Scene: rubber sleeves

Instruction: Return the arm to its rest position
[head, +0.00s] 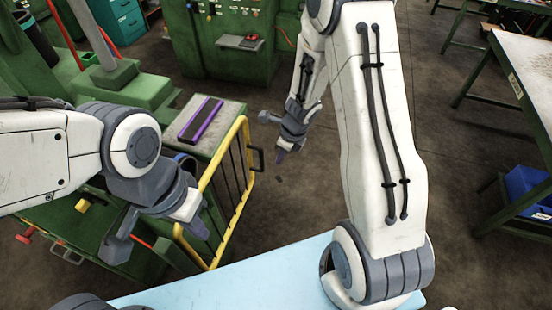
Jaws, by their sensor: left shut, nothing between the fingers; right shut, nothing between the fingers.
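My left arm comes in from the left edge. Its gripper (198,228) points down and to the right, in front of the green machine and beside the yellow rail, with its fingers shut and empty. My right arm hangs large across the right of centre, and its forearm folds back behind it. The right gripper (281,156) points down above the dark floor, right of the yellow rail, shut and empty. No rubber sleeve can be made out.
A green machine (222,140) with a grey top holds a black and purple strip (201,119). A yellow rail (213,182) stands at its side. A light blue flat surface (240,288) lies at the bottom. A workbench (528,80) and blue bin (527,188) are at right. Open floor lies between.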

